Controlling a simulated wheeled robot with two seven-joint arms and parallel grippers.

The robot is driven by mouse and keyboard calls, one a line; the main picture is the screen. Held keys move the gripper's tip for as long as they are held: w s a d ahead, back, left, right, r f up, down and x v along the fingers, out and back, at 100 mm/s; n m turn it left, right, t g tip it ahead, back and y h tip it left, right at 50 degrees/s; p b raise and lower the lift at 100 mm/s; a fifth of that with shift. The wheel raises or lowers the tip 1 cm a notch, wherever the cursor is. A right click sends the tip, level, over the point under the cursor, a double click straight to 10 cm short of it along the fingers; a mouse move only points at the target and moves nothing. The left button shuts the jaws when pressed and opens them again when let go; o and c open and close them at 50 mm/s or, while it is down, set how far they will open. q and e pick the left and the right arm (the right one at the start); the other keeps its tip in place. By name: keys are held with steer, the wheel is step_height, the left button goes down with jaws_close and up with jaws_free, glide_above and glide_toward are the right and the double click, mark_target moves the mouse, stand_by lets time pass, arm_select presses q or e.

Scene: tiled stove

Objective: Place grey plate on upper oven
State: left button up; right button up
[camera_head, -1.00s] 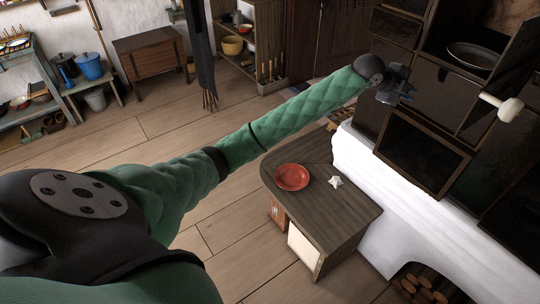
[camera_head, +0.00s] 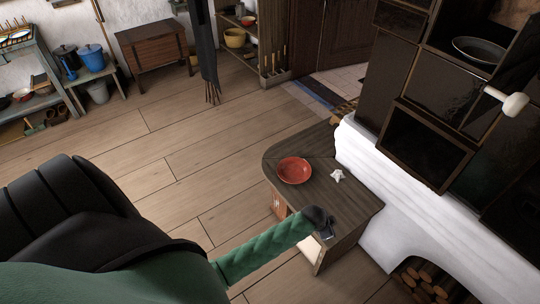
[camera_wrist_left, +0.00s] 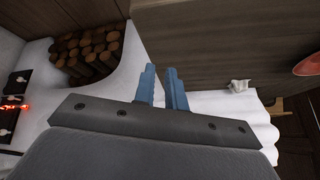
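The grey plate (camera_head: 478,50), dark and round, lies in the open upper compartment of the tiled oven (camera_head: 428,85) at the upper right of the head view. My left gripper (camera_head: 326,234) is well below and left of it, by the front edge of the wooden counter. In the left wrist view the two blue fingers of my left gripper (camera_wrist_left: 163,80) stand a narrow gap apart, with nothing between them. The grey plate is not in the wrist view. My right gripper is not in view.
A red plate (camera_head: 294,170) and a small crumpled white thing (camera_head: 337,175) lie on the counter (camera_head: 325,200). A light knobbed handle (camera_head: 507,101) is by the oven front. Logs (camera_wrist_left: 90,48) fill the stove's lower arch. The floor left of the counter is clear.

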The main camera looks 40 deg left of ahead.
arm_select(q)
steer(key=s+a+f+n+g, duration=0.1)
steer(key=s+f+n, duration=0.1)
steer(key=s+f, duration=0.4)
steer(key=s+a+f+n+g+y, duration=0.1)
steer(key=s+f, duration=0.6)
steer(key=s, duration=1)
steer(key=s+a+f+n+g+y, duration=0.1)
steer(key=s+f+n+g, duration=0.1)
steer(key=s+f, duration=0.5)
steer(key=s+n, duration=0.1)
steer(key=s, duration=0.4)
steer(key=shift+w, duration=0.1)
